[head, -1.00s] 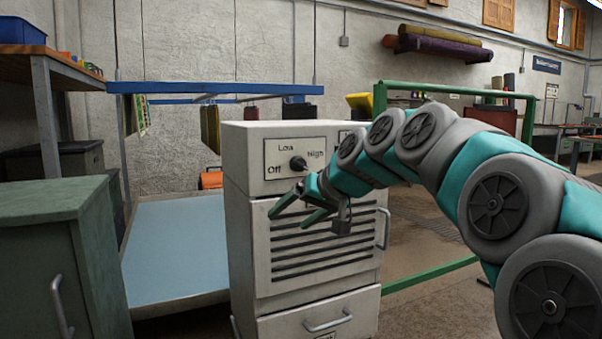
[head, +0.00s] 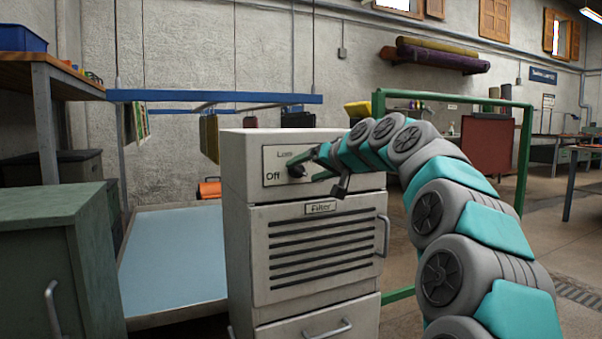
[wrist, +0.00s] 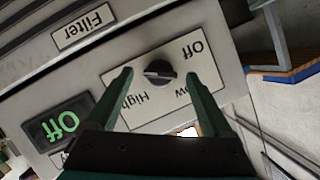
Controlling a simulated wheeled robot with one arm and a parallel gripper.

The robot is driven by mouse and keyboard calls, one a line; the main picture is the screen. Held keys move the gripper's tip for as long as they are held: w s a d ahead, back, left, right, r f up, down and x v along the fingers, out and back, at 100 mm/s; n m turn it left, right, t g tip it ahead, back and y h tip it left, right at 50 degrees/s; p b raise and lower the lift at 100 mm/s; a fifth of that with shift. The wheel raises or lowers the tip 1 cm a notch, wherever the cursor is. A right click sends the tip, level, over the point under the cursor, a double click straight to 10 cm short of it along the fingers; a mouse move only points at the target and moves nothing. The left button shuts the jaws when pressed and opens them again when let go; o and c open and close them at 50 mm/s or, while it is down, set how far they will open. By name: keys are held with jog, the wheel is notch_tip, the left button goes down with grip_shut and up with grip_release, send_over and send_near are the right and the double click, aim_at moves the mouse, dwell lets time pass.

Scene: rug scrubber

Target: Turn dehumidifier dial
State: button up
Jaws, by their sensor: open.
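The dehumidifier (head: 235,165) is a beige cabinet with a slatted front. Its black dial (head: 296,170) sits on a pale panel marked Off, Low and High. In the wrist view, upside down, the dial (wrist: 160,72) lies between the two fingers of my gripper (wrist: 158,77), which are open with a gap on each side. A dark display (wrist: 58,122) there reads "Off" in green. In the head view my gripper (head: 301,172) is at the dial, and its fingers partly cover the panel. Whether a finger touches the dial I cannot tell.
A green cabinet (head: 50,215) stands at the left. A blue-topped tray (head: 175,250) lies between it and the dehumidifier. A green frame (head: 455,98) stands behind my arm. A blue rail (head: 215,95) hangs behind the dehumidifier.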

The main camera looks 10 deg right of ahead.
jog(key=shift+x, duration=1.3)
grip_shut()
